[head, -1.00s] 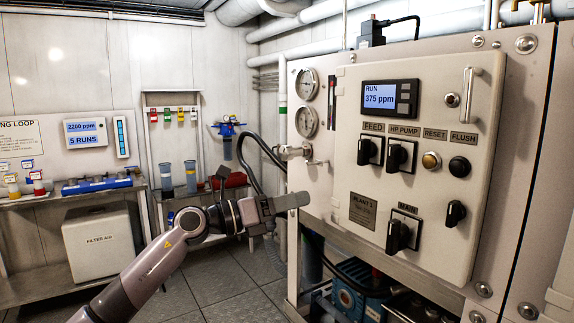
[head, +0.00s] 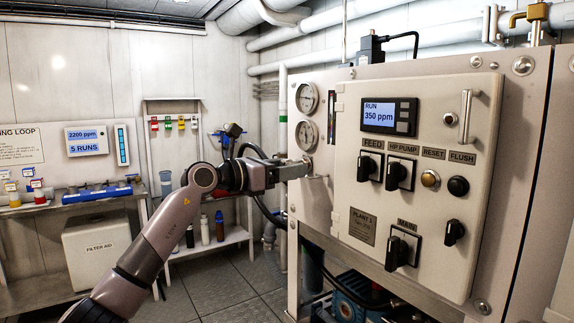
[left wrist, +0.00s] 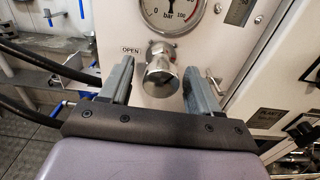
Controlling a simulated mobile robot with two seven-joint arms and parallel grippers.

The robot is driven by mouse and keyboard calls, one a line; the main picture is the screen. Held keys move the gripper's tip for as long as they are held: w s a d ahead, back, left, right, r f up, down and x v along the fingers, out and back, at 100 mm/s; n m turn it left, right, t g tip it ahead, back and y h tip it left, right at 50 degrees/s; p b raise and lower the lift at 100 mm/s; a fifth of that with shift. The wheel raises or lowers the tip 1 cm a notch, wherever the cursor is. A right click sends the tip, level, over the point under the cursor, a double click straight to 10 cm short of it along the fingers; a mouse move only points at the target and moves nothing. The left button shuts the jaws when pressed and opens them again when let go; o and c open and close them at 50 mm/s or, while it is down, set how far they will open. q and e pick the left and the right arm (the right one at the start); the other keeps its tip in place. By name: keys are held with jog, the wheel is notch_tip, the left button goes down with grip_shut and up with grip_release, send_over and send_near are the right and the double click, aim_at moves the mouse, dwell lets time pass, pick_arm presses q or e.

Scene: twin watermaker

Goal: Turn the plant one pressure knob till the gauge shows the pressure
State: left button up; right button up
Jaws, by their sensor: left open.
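The chrome pressure knob (left wrist: 162,76) sticks out from the plant panel below the gauge in the left wrist view, beside an "OPEN" label. The pressure gauge (left wrist: 172,14), marked in bar up to 100, is cut off at the top there; I cannot read its pressure. In the head view it is the lower of two round gauges (head: 307,135). My left gripper (left wrist: 159,70) is open, with one finger on each side of the knob; I cannot tell whether they touch it. In the head view my left gripper (head: 292,170) reaches the panel and mostly hides the knob. My right gripper is not in view.
A panel door (head: 425,245) with dark rotary switches, buttons and a display (head: 390,116) reading 350 ppm is right of the gauges. A small handle (head: 317,177) sits beside the knob. Shelves (head: 225,240) with bottles stand behind my left arm. Dark hoses run close by.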

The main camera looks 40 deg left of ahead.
pick_arm(q)
jog(key=shift+w+d, duration=0.1)
jog(key=shift+w, duration=0.05)
jog(key=c, duration=1)
jog(key=m+b, duration=0.1)
jog(key=m, duration=0.2)
jog(key=shift+f+m, duration=0.1)
jog(key=shift+m, duration=0.3)
jog(key=shift+m+b, duration=0.6)
jog(key=shift+m, duration=1)
